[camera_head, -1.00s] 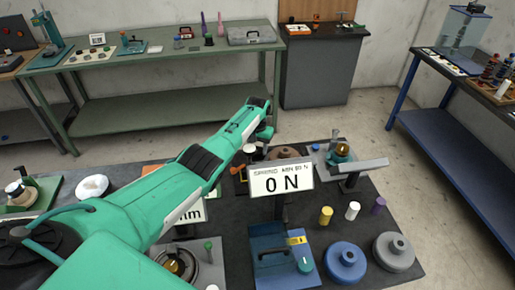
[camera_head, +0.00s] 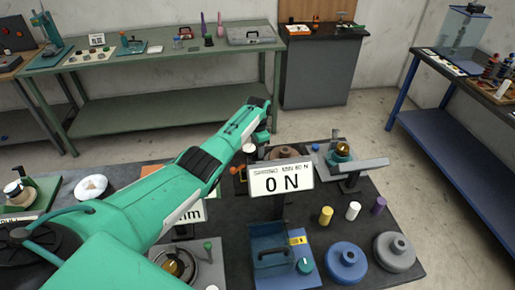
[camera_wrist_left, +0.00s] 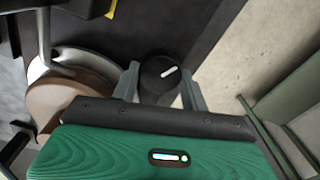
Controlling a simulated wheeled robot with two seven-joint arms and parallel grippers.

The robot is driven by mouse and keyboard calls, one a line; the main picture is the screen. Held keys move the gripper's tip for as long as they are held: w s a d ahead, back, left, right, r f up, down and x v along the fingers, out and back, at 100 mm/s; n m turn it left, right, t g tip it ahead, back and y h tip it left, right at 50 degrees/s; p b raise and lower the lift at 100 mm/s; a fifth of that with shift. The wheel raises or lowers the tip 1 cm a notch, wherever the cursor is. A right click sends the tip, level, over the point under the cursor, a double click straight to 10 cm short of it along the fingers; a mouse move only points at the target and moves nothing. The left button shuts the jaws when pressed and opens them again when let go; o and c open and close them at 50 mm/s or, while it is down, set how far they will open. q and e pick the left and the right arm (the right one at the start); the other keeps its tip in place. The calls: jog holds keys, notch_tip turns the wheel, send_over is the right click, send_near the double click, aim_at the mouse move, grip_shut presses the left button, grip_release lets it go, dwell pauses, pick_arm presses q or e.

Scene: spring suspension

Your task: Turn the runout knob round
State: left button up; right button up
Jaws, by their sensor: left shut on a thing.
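The runout knob (camera_wrist_left: 158,76) is a dark round knob with a white mark on its top, in the left wrist view. My left gripper (camera_wrist_left: 160,84) has a finger on either side of it and is shut on it. In the head view my left gripper (camera_head: 262,138) reaches down at the far edge of the dark bench, left of a brown disc (camera_head: 286,152). The knob itself is hidden there. The brown disc also shows in the left wrist view (camera_wrist_left: 62,104), beside the knob. My right gripper is not in view.
A display sign reading 0 N (camera_head: 282,180) stands in front of the brown disc. A blue device (camera_head: 268,245), a blue weight (camera_head: 345,262), a grey weight (camera_head: 394,252) and small coloured cylinders stand nearer. A grey beam fixture (camera_head: 358,165) stands to the right.

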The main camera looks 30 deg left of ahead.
pick_arm(q)
jog(key=shift+r+m, duration=0.1)
jog(key=shift+m, duration=0.2)
jog(key=o, duration=1)
jog(key=shift+w+r+p, duration=0.1)
jog(key=shift+r+p, duration=0.65)
notch_tip(320, 180, up, 7)
jog(key=p, duration=0.5)
jog(key=shift+f, duration=0.2)
